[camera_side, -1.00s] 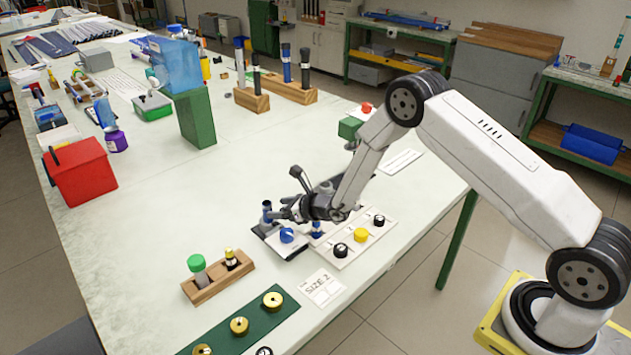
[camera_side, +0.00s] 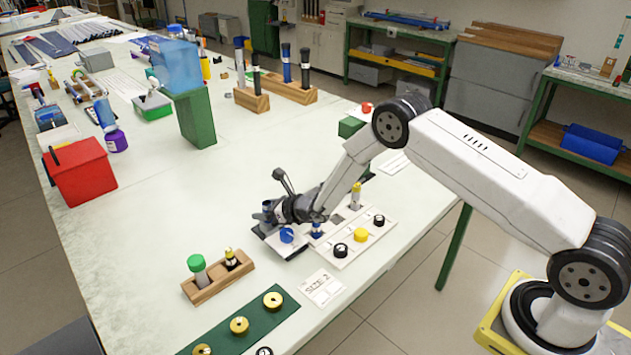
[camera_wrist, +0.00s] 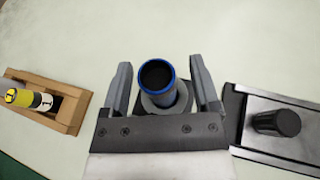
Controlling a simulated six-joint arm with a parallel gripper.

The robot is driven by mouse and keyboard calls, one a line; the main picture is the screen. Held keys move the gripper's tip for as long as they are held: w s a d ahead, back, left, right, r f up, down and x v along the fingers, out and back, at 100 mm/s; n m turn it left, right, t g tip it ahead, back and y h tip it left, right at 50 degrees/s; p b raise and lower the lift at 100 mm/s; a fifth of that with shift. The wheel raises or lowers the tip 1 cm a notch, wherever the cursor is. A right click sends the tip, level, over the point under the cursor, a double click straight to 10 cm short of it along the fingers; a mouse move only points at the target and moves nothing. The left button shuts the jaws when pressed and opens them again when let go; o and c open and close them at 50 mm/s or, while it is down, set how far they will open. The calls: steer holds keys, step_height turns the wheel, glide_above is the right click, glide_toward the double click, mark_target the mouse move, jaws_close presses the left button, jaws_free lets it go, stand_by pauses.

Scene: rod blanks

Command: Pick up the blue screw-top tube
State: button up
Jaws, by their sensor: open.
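A blue-rimmed tube (camera_wrist: 156,75) with a dark round top stands between the two fingers of my gripper (camera_wrist: 159,66) in the wrist view. The fingers are open, one on each side, with narrow gaps to the tube. In the side view my gripper (camera_side: 272,212) is low over a dark stand (camera_side: 292,251) near the table's front edge, and it mostly hides the tube there. A round blue piece (camera_side: 286,236) sits on the stand. Another blue piece (camera_side: 317,230) shows just right of it, partly hidden by my wrist.
A wooden rack (camera_side: 207,291) holds a green-capped tube (camera_side: 197,265) and a yellow-black vial (camera_side: 231,257). A white tray (camera_side: 345,257) with yellow and black caps lies right of the stand. A black knob (camera_wrist: 277,122) stands close right in the wrist view.

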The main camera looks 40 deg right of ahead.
steer(key=shift+w+a+f, duration=0.25)
steer(key=shift+w, duration=0.35)
jaws_close()
